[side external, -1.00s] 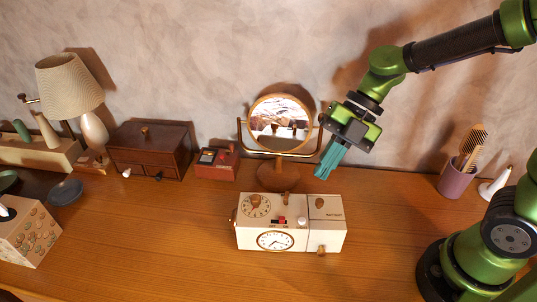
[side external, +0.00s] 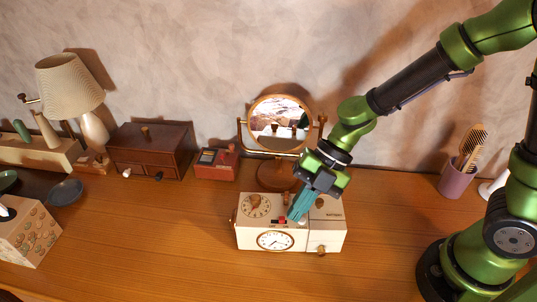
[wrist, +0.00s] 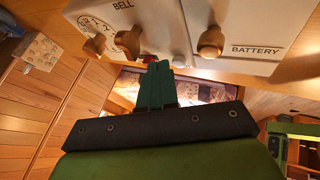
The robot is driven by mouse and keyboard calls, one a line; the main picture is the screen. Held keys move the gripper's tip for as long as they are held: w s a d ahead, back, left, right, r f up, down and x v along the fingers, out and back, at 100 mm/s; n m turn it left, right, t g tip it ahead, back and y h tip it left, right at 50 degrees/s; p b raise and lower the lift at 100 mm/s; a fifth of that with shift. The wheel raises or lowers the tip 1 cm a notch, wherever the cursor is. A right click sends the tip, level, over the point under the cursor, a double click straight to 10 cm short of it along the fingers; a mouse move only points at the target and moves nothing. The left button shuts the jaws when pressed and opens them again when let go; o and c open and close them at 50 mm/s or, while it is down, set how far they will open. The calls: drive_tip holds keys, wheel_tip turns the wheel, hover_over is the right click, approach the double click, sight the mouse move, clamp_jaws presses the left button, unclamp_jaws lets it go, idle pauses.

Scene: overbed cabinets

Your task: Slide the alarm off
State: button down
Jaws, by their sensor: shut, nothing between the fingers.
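The cream alarm clock (side external: 265,228) stands on the wooden table, with a round clock face (side external: 275,240) in front and a small dial (side external: 255,205) on top. A small red-and-black slide switch (side external: 279,220) is on its top. In the wrist view the clock (wrist: 240,20) fills the upper part, with brown knobs and the words BELL and BATTERY. My gripper (side external: 294,217) is shut and empty, with its teal fingers pointing down at the clock's top, just right of the red switch. The fingers (wrist: 157,66) also show in the wrist view. I cannot tell whether they touch the clock.
A round mirror (side external: 280,118) stands right behind the clock, close to my gripper. A small red box (side external: 217,164) and dark wooden drawers (side external: 150,152) are at the back left. A purple cup with brushes (side external: 456,182) stands right. The table front is clear.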

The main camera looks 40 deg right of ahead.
drive_tip(key=shift+w+a, duration=0.85)
drive_tip(key=shift+a, duration=0.15)
drive_tip(key=v, duration=1)
drive_tip(key=shift+w, duration=0.1)
